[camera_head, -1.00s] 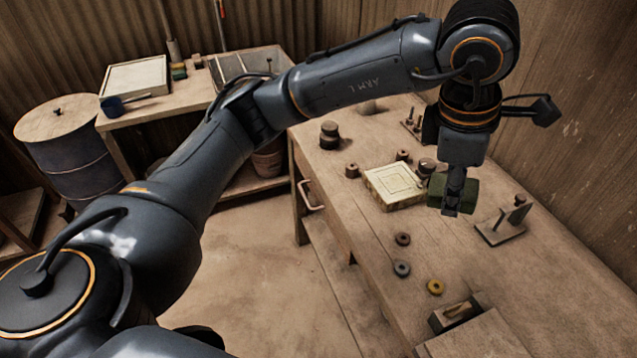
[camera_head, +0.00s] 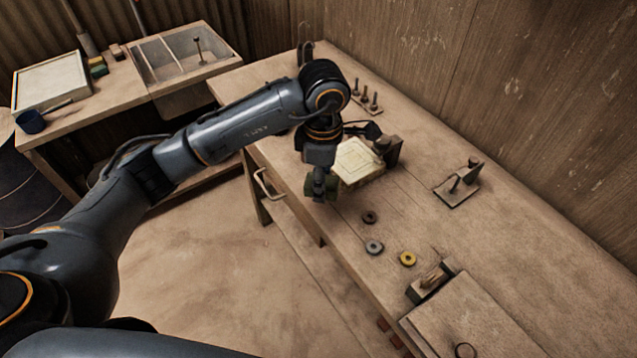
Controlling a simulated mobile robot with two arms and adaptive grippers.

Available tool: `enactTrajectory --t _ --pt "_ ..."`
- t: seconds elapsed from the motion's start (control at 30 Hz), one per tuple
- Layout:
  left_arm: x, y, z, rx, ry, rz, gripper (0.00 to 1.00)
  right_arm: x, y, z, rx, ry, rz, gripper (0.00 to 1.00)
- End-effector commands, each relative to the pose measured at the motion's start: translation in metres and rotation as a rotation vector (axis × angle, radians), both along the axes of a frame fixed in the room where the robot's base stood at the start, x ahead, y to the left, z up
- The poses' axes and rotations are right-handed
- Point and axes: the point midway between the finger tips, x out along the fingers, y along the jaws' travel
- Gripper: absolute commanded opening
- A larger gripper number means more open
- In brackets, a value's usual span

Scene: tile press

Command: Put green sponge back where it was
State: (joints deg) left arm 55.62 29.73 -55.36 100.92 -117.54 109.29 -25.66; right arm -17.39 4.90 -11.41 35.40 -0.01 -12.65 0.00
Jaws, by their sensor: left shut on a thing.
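My left gripper (camera_head: 320,196) is shut on the green sponge (camera_head: 309,187), a dark green block held between its fingers. It hangs pointing down at the left edge of the workbench (camera_head: 500,245), in front of a pale square tile (camera_head: 357,162). I cannot tell how high the sponge is above the bench. Another small green block (camera_head: 98,70) with a yellow part lies on the side table at the back left, beside a framed pale board (camera_head: 50,85). My right gripper is not in view.
On the bench are a dark ring (camera_head: 370,217), a grey ring (camera_head: 374,247), a yellow ring (camera_head: 408,258), a small stand (camera_head: 458,186) and a wooden board (camera_head: 470,325). Floor between tables is clear.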

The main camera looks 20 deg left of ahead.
Motion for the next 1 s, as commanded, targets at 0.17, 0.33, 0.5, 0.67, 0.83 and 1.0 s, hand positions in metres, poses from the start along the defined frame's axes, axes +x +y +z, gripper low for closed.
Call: enactTrajectory --t 0.17,0.33,0.5,0.67,0.83,1.0 --pt "0.015 0.008 -0.019 -0.002 0.000 0.002 0.17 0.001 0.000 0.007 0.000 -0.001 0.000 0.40" --pt "0.023 0.013 -0.030 -0.001 0.000 0.003 0.17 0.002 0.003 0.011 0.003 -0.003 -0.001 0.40" --pt "0.024 0.013 -0.053 -0.001 0.002 0.000 0.17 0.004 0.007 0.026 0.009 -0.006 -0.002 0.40" --pt "0.025 0.013 -0.063 -0.001 -0.003 0.000 0.17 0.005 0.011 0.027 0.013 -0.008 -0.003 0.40" --pt "0.025 0.013 -0.064 -0.001 -0.003 0.000 0.17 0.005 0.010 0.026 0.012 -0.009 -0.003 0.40" --pt "0.025 0.013 -0.065 -0.002 -0.002 0.000 0.52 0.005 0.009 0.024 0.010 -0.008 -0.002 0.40"
